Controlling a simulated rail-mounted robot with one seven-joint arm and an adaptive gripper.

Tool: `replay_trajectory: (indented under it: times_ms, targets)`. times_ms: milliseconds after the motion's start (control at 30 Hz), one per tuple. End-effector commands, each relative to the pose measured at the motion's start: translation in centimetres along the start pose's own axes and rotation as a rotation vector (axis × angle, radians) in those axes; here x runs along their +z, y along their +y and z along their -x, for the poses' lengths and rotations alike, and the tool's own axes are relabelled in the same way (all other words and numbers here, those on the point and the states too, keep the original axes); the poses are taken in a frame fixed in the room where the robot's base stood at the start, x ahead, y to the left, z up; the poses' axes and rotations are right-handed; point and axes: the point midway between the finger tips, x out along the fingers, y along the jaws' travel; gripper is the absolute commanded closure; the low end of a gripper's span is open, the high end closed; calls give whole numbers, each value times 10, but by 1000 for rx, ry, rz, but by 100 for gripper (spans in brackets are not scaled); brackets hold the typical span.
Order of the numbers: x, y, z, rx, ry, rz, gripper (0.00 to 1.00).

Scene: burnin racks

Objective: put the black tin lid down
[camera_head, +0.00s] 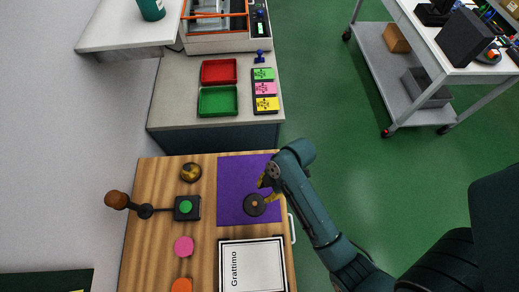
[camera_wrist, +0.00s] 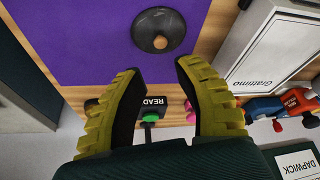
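The black tin lid (camera_head: 255,205) is a round dark disc with a small brown knob. It lies knob up on the purple mat (camera_head: 232,176), near the mat's lower right part. In the wrist view the lid (camera_wrist: 158,30) is ahead of the fingertips, with nothing held between them. My gripper (camera_wrist: 158,68) has its two yellow-green fingers with dark pads spread apart and is empty. In the head view my gripper (camera_head: 266,183) is just above the lid in the picture, over the right edge of the mat; its fingers are small there.
A round dark-and-gold item (camera_head: 191,173) stands left of the mat. A black box with a green button (camera_head: 187,207) and a brown-knobbed lever (camera_head: 118,200) are further left. A framed white "Grattimo" panel (camera_head: 252,266) lies below. Red (camera_head: 219,83) and green trays (camera_head: 232,112) sit on the far counter.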

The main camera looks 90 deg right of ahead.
Motion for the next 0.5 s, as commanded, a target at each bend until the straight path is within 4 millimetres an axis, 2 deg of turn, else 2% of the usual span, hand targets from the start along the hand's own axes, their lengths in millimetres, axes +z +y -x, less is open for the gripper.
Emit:
replay_trajectory:
  times_ms: [33,133,433,500]
  targets:
    - [0,0,9,2,0,-1,67]
    - [0,0,18,0,0,-1,67]
    - [0,0,21,-1,0,1,67]
    - [-7,7,24,23,-1,4,67]
